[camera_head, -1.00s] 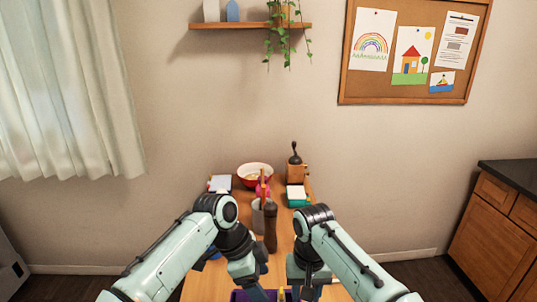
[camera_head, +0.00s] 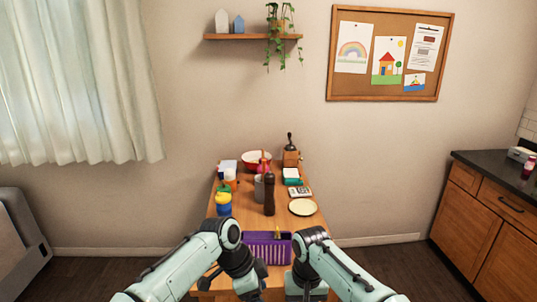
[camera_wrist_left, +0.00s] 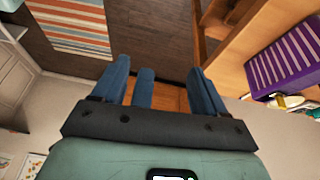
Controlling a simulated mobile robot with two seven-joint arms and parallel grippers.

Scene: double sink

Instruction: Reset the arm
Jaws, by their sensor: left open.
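My left arm reaches in from the left of the head view, with its gripper (camera_head: 250,291) low near the table's front edge. In the left wrist view the left gripper (camera_wrist_left: 165,85) shows blue fingers spread apart with nothing between them. Beyond them are the floor and some wooden furniture. My right arm is bent beside it, with its gripper (camera_head: 305,289) at the bottom of the head view. The right fingertips are not clear enough to judge. Both arms appear in front of the wooden table (camera_head: 235,212).
A purple basket (camera_head: 266,249) is at the table's near end. Behind it are a dark brown mill (camera_head: 269,195), a plate (camera_head: 302,207), a yellow-and-blue jar (camera_head: 223,204), a red bowl (camera_head: 250,158) and a grinder (camera_head: 290,152).

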